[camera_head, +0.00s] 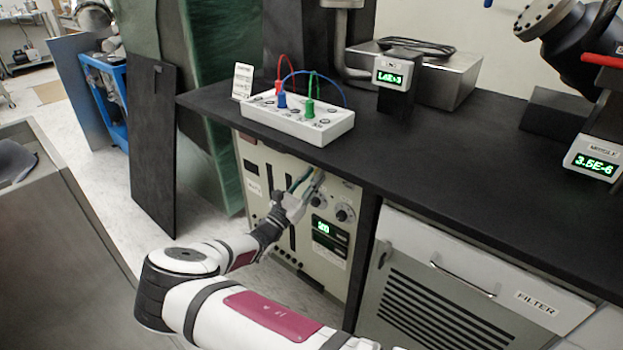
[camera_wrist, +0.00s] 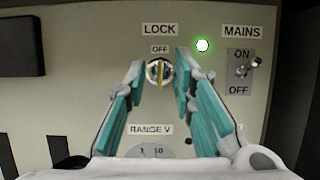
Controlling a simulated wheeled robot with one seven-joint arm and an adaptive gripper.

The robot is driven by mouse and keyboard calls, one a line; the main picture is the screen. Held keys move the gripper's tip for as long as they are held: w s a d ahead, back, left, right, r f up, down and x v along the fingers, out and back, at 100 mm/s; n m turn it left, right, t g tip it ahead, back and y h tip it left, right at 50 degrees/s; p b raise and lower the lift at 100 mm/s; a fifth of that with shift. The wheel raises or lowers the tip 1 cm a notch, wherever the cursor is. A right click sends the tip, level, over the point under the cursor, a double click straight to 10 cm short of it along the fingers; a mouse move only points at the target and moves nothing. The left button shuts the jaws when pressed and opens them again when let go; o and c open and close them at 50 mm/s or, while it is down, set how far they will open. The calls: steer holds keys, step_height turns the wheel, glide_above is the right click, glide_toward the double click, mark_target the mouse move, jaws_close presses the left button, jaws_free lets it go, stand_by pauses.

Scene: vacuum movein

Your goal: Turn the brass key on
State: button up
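The brass key (camera_wrist: 160,73) stands upright in a round metal lock under the labels LOCK and OFF in the wrist view. It lines up with the OFF mark. My gripper (camera_wrist: 160,68) is open, with one teal-padded finger on each side of the key. A gap shows between each fingertip and the key, and the gripper holds nothing. In the head view my gripper (camera_head: 311,180) is at the upper part of the beige front panel (camera_head: 326,265) under the bench. The key is hidden there behind my gripper.
A green lamp (camera_wrist: 202,45) is lit right of the lock. A MAINS toggle switch (camera_wrist: 249,66) is farther right. A RANGE V dial (camera_wrist: 155,151) is below. The black bench top (camera_head: 400,165) overhangs the panel and carries a white box (camera_head: 297,118) with plugged cables.

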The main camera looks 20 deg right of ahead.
jaws_close()
steer(key=shift+m, duration=0.3)
steer(key=shift+w+a+r+m+g+y+b, duration=0.1)
steer(key=shift+m+g+b, duration=1.15)
steer(key=shift+m, duration=2.4)
steer(key=shift+w+a+r+m+g+y+b, duration=0.1)
steer(key=shift+m+g+b, duration=0.5)
steer(key=shift+m+g, duration=2.1)
steer(key=shift+a+m+g+y+b, duration=0.1)
steer(key=shift+m+g+b, duration=0.7)
steer(key=shift+m, duration=3.75)
